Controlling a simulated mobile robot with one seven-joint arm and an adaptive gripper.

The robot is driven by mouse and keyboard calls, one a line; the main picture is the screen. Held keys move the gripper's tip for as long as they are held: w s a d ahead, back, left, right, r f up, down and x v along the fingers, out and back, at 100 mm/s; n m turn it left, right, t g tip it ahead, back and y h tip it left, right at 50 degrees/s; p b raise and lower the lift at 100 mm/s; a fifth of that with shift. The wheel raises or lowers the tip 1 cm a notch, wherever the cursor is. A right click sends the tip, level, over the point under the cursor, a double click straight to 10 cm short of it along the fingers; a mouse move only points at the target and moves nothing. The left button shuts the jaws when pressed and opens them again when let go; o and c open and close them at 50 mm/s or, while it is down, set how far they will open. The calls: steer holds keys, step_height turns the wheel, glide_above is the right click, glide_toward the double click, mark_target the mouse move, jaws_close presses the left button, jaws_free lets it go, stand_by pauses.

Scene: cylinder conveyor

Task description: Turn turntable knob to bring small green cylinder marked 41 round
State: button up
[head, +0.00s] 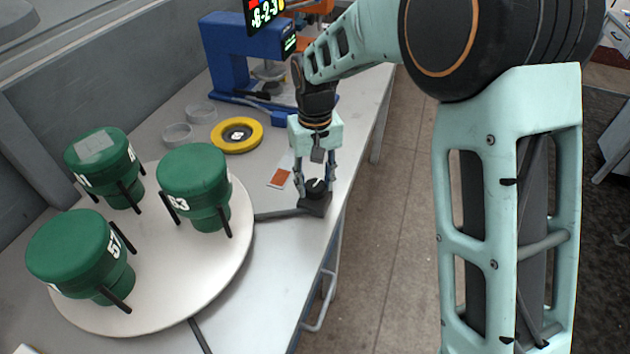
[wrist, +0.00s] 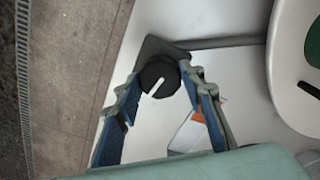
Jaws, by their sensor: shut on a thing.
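A white round turntable (head: 238,262) carries several green cylinders between black pegs. The small green cylinder marked 41 (head: 118,192) stands at the back left, with a pale patch on its lid. The cylinder marked 63 (head: 196,172) is at the right and the one marked 57 (head: 70,245) at the front. The black turntable knob (head: 317,190) sits on a dark base at the table's right edge. It also shows in the wrist view (wrist: 153,82), with a white pointer line. My gripper (head: 315,184) points down and is shut on the knob, one finger on each side.
A yellow ring (head: 237,135) and clear dishes (head: 178,134) lie behind the turntable. A blue machine (head: 232,60) stands at the back. An orange-and-white card (head: 279,178) lies left of the knob. A dark bar (head: 280,214) runs from the knob base toward the turntable.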

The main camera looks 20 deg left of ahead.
mark_target(315, 185)
steer(key=shift+s+f+n, duration=0.1)
steer(key=shift+n, duration=0.4)
stand_by(2.2)
steer(key=o, duration=1.2)
steer(key=shift+c, duration=0.2)
steer(key=shift+r, duration=0.4)
step_height(315, 185, up, 11)
steer(key=shift+r, duration=0.2)
